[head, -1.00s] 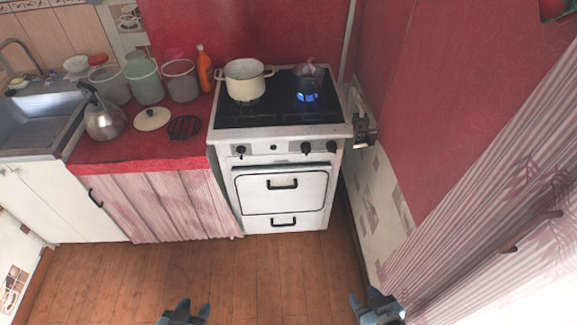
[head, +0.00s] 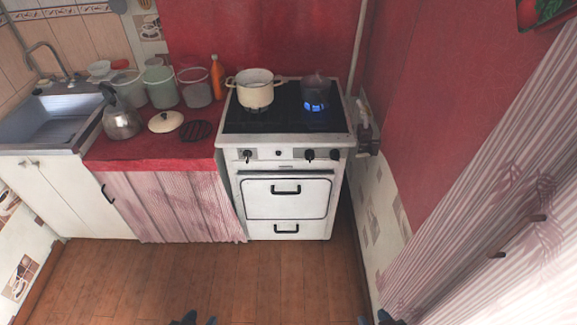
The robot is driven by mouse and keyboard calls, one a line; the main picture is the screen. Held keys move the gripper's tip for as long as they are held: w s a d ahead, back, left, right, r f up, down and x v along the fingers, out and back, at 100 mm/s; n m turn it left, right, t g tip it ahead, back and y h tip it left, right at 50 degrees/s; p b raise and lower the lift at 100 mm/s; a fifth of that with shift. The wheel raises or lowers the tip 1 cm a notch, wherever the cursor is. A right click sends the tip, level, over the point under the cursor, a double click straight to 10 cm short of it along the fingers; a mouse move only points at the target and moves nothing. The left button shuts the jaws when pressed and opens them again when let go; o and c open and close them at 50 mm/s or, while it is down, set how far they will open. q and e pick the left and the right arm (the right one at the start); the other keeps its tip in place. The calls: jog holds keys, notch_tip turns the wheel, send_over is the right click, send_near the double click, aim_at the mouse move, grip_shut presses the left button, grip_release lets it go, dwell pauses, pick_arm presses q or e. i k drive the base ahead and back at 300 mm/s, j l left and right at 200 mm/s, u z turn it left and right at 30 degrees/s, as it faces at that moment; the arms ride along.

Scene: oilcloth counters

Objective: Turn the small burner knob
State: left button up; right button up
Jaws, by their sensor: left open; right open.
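The white stove (head: 228,190) stands against the red wall with a control panel along its front. Black knobs show on the panel: one at the left (head: 247,155), one right of centre (head: 309,155) and one at the far right (head: 335,154). A smaller round part (head: 278,153) sits between them; I cannot tell which is the small burner's knob. My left gripper (head: 195,319) and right gripper (head: 380,318) are open at the bottom edge, mostly cut off, far from the knobs.
A cream pot (head: 256,93) stands on the left of the cooktop. A kettle (head: 121,122), a lid (head: 165,122) and several containers crowd the red counter (head: 150,150). The wooden floor (head: 240,280) before the stove is clear. Wall and curtain (head: 500,230) bound the right side.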

aim_at(334, 155)
jog(key=i+j, duration=0.15)
jog(key=i, duration=0.9)
jog(key=l+z, duration=0.05)
